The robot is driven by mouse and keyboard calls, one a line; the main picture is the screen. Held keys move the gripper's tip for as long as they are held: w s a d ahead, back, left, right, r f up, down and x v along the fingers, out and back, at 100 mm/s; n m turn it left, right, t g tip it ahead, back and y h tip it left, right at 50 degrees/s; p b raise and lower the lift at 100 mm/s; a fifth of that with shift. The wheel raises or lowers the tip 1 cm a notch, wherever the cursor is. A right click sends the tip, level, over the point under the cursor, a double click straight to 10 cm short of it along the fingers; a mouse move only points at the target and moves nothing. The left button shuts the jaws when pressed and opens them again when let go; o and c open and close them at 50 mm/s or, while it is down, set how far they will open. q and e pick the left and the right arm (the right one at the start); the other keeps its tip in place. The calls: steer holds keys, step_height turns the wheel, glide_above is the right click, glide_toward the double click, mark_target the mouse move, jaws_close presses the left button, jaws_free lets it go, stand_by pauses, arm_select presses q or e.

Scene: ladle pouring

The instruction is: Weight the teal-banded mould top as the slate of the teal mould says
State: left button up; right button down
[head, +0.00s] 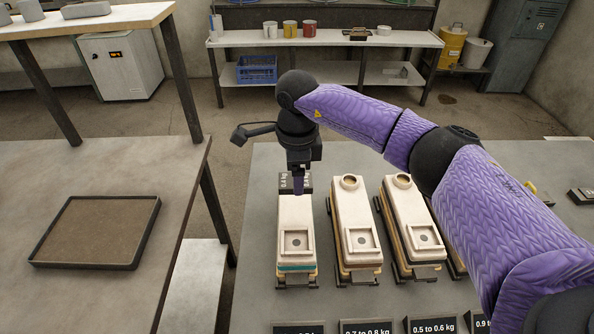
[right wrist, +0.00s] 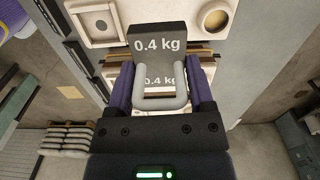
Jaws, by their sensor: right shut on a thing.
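The teal-banded mould (head: 297,212) is pale, with a square raised cup and a teal stripe low at its near end. It is the leftmost mould on the grey table. The slate (head: 298,329) in front of it is cut off by the picture edge and its text is not readable. My right gripper (head: 298,188) is over the mould's far end, shut on a dark weight (head: 284,184). In the right wrist view the weight (right wrist: 158,42) reads 0.4 kg, and its grey handle (right wrist: 162,103) is between my fingers. Whether it touches the mould is unclear. My left gripper is not in view.
Two more moulds (head: 354,220) (head: 410,215) stand close on the right, with slates (head: 367,328) (head: 433,325) reading 0.7 to 0.8 kg and 0.5 to 0.6 kg. My right arm covers things further right. An empty-looking dark-rimmed tray (head: 152,223) lies on the left table.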

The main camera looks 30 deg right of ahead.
mark_target(297, 209)
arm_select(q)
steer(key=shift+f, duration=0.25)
arm_select(e)
steer(key=shift+f, duration=0.45)
steer(key=shift+f, duration=0.1)
step_height(297, 209, down, 5)
steer(key=b, duration=0.4)
steer(key=shift+f, duration=0.25)
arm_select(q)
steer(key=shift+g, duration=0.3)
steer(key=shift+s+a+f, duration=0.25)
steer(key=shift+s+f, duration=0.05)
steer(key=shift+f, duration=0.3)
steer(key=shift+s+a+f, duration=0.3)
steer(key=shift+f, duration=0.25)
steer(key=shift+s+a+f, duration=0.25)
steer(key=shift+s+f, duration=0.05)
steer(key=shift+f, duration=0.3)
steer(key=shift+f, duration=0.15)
arm_select(e)
steer(key=shift+f, duration=0.2)
